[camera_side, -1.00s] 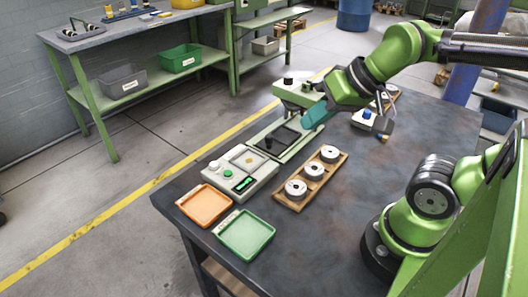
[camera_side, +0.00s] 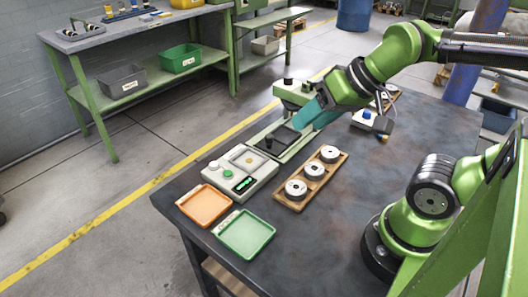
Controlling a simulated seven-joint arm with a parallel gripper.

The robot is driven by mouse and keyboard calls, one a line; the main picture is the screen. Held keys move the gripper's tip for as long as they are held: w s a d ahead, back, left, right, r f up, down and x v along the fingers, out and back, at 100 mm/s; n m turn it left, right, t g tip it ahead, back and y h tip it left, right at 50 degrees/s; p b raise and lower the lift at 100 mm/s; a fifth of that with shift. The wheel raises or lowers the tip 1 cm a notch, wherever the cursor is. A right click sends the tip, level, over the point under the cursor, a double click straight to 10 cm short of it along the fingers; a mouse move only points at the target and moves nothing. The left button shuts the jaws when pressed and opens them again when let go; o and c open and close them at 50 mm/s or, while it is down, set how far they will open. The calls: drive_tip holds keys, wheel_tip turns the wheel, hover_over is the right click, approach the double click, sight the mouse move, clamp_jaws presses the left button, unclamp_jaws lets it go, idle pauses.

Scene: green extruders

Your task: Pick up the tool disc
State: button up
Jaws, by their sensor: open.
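Three silver discs with dark centre holes sit in a row on a wooden rack on the dark table: a near one (camera_side: 296,189), a middle one (camera_side: 314,171) and a far one (camera_side: 330,154). Which of them is the tool disc, I cannot tell. My gripper (camera_side: 309,122) has teal fingers. It is open, with the two fingers apart and nothing seen between them. It hangs beyond the rack, above the far end of the green fixture (camera_side: 289,150), apart from the discs. The exact fingertip height is unclear.
The wooden rack (camera_side: 283,202) stands right of a grey box with buttons (camera_side: 262,184). An orange tray (camera_side: 205,204) and a green tray (camera_side: 245,235) lie at the near left. A blue-knobbed device (camera_side: 367,117) stands at the far right. The table's near middle is clear.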

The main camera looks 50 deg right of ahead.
drive_tip(key=o, duration=0.3)
drive_tip(key=shift+o, duration=0.2)
drive_tip(key=shift+f, duration=0.1)
drive_tip(key=n+g+h, duration=0.2)
drive_tip(key=n+g, duration=0.5)
drive_tip(key=n, duration=0.2)
hover_over(296, 187)
wheel_tip(296, 187, down, 18)
drive_tip(key=shift+w+a+r, duration=0.1)
drive_tip(key=shift+a+r, duration=0.05)
drive_tip(key=shift+d+f, duration=0.2)
drive_tip(key=shift+f, duration=2.4)
